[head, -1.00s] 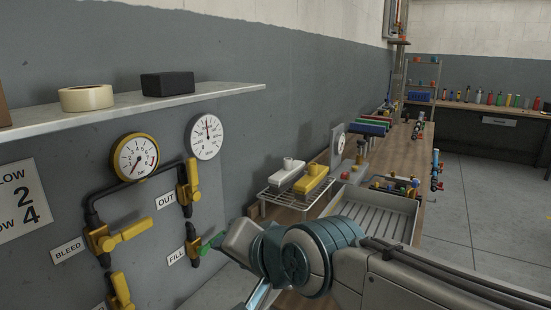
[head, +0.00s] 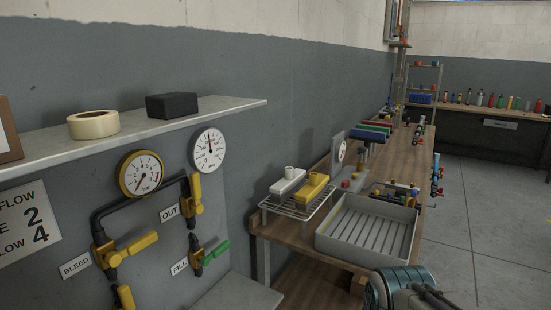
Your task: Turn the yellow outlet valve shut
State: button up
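The yellow outlet valve (head: 195,195) is on the dark pipe on the wall, beside the OUT label (head: 169,208). Its yellow handle stands upright, along the vertical pipe run. Nothing covers it. My gripper is not in view. Only a teal and grey part of my arm shows at the bottom right edge, well away from the valve.
Beside the BLEED label, a yellow valve (head: 112,253) has its handle sticking out right. Below the outlet valve, a green-handled valve (head: 212,252) sits by the FILL label. A shelf (head: 150,117) juts out above the gauges. A workbench with a grey tray (head: 364,249) stands right.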

aim_at(195, 180)
jog(key=k, duration=0.5)
jog(key=u, duration=1)
jog(key=i, duration=0.7)
jog(key=z, duration=0.75)
